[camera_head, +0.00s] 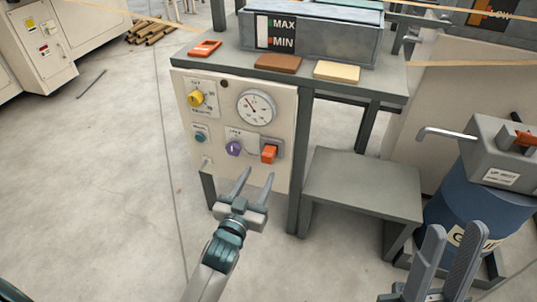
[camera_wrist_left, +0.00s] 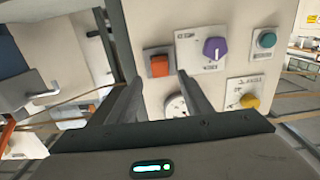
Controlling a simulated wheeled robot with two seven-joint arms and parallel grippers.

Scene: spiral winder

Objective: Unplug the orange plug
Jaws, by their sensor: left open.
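The orange plug (camera_head: 269,153) sits in a grey socket at the lower right of the pale control panel (camera_head: 222,110). It also shows in the left wrist view (camera_wrist_left: 160,66), upright in its socket, framed between my fingertips. My left gripper (camera_head: 257,176) is open and empty, just below and in front of the plug in the head view. Its two fingers (camera_wrist_left: 158,78) point toward the panel, and I see no contact with the plug. My right gripper (camera_head: 459,229) is at the bottom right, far from the panel, its fingers apart with nothing visible between them.
Beside the plug is a purple knob (camera_head: 233,148), with a dial gauge (camera_head: 257,107), a yellow knob (camera_head: 195,98) and a green button (camera_head: 200,137) nearby. A low grey shelf (camera_head: 362,184) and a blue drum (camera_head: 458,212) stand to the right.

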